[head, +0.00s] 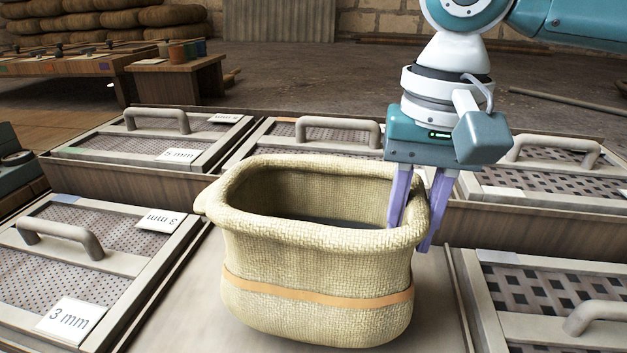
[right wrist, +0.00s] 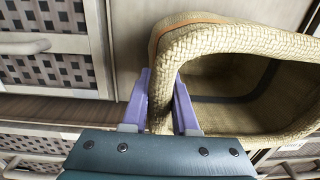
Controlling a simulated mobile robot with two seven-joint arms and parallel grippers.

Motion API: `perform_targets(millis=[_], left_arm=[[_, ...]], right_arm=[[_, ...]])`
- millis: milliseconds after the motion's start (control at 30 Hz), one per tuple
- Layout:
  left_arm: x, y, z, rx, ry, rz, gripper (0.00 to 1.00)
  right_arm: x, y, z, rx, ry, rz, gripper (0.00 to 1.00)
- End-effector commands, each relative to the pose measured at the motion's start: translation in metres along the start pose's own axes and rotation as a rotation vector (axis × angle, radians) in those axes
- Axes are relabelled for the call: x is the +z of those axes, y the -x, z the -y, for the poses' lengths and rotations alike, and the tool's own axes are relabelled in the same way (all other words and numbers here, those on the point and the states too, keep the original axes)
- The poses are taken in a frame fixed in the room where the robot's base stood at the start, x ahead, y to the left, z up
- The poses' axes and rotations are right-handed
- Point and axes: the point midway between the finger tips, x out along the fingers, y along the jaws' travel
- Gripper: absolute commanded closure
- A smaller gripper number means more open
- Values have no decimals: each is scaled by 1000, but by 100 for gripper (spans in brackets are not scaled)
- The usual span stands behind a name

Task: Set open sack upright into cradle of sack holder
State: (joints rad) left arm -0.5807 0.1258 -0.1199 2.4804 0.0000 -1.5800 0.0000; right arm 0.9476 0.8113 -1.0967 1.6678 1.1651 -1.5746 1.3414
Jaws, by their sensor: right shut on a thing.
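The open sack (head: 312,262) is a woven tan bag with a thick rolled rim and an orange band, upright in the middle of the head view. Its mouth faces up and its inside looks dark and empty. My right gripper (head: 417,222) is shut on the right side of its rim, one purple finger inside the mouth and one outside. In the right wrist view the sack (right wrist: 245,65) shows its rim between the two fingers (right wrist: 165,105). Whether the sack's base touches the surface below is unclear. I cannot make out a sack holder or its cradle. My left gripper is not in view.
Framed mesh sieves with handles surround the sack, including a 3 mm one (head: 75,265) at front left, a 5 mm one (head: 150,140) behind it and a coarse one (head: 545,300) at front right. A wooden table (head: 178,82) stands at back left.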

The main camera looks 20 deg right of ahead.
Motion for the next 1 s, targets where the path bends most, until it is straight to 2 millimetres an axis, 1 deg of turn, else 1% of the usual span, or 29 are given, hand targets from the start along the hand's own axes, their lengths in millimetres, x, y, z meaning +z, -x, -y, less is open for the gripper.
perform_targets(millis=[67, 100, 333, 367, 667, 767, 1000], left_arm=[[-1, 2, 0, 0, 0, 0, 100], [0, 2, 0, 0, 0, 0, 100], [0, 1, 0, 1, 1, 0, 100], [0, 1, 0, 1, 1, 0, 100], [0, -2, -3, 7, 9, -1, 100], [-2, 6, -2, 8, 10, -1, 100], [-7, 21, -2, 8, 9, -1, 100]], right_arm=[[0, -1, 0, -1, 0, 1, 100], [0, -2, 0, 0, 0, 1, 71], [0, -2, 0, 0, 0, 1, 45], [0, -2, 0, 0, 0, 1, 43], [0, 1, 0, -1, 0, -2, 43], [0, 16, 1, -2, 0, 0, 43], [-1, 71, 1, -4, 0, -2, 43]])
